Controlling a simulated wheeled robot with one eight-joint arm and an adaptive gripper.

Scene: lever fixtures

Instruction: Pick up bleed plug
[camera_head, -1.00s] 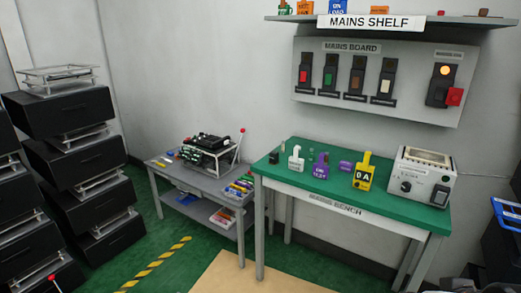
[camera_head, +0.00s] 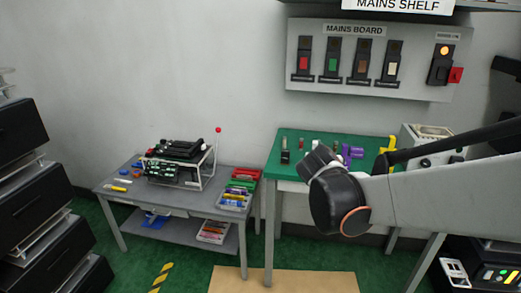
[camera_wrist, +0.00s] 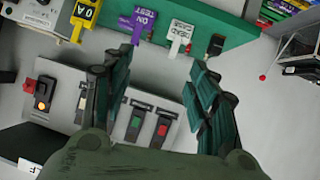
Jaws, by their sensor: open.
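I cannot tell which object is the bleed plug; no label naming it is readable. A green-topped bench (camera_head: 290,140) holds small items, among them a dark upright piece (camera_head: 285,157) at its left end. This piece also shows in the wrist view (camera_wrist: 215,44). Beside it stand a white tag (camera_wrist: 179,36), a purple tag (camera_wrist: 139,22) and a yellow tag (camera_wrist: 84,18). My gripper (camera_wrist: 158,65) is open and empty, its two fingers spread above the bench edge and board in the wrist view. In the head view my wrist hides part of the bench.
A grey table (camera_head: 180,195) holds a black device (camera_head: 180,160) in a frame, a red-tipped lever (camera_head: 218,140) and trays (camera_head: 235,195) of coloured parts. The mains board (camera_head: 375,60) hangs above the bench. Black drawers (camera_head: 20,140) stand at left.

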